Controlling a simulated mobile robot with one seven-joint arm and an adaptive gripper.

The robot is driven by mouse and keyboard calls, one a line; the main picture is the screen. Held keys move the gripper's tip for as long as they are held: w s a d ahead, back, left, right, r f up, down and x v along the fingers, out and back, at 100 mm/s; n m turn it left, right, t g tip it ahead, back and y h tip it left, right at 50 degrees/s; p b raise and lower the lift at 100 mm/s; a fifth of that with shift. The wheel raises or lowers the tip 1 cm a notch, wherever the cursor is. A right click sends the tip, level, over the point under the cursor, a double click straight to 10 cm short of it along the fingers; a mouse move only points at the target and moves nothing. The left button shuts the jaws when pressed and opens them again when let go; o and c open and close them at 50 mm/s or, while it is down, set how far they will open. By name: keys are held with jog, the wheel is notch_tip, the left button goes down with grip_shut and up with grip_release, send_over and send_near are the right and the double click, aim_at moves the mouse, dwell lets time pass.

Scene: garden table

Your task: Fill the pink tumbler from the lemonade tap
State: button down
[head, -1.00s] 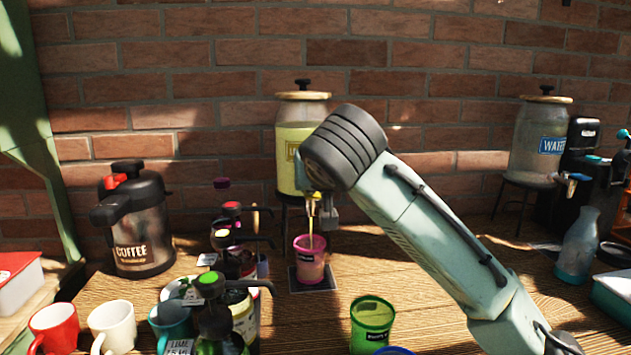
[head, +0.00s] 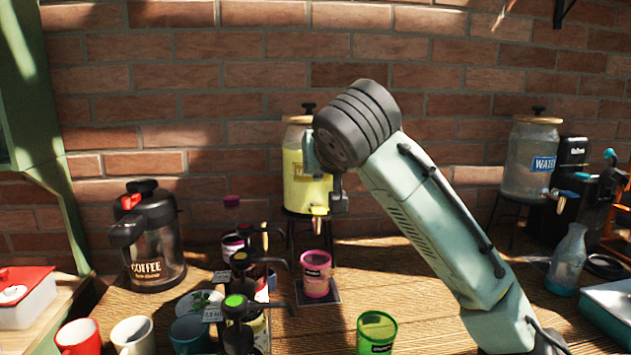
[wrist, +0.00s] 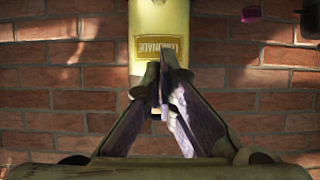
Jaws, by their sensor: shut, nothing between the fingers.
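The pink tumbler (head: 316,276) stands upright on a dark square mat (head: 330,297) below the lemonade dispenser (head: 303,170). The dispenser is a glass jar of yellow drink with a wooden lid. I cannot tell the level in the tumbler. My gripper (head: 339,203) is just right of the tap, partly hidden by my wrist. In the wrist view my gripper (wrist: 166,78) is shut and empty, its fingertips in front of the dispenser's LEMONADE label (wrist: 159,48).
A green tumbler (head: 376,333) stands front right of the pink one. Several pump bottles (head: 240,320) crowd the left side. A coffee urn (head: 148,240), red mug (head: 78,338) and white mug (head: 132,335) are further left. A water dispenser (head: 528,160) and glass carafe (head: 568,262) stand right.

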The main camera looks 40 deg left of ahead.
jog(key=s+d+r+b, duration=0.1)
jog(key=s+d+r, duration=0.1)
jog(key=d+r, duration=0.2)
jog(key=shift+s+r, duration=0.25)
jog(key=shift+s, duration=0.15)
dwell(0.4)
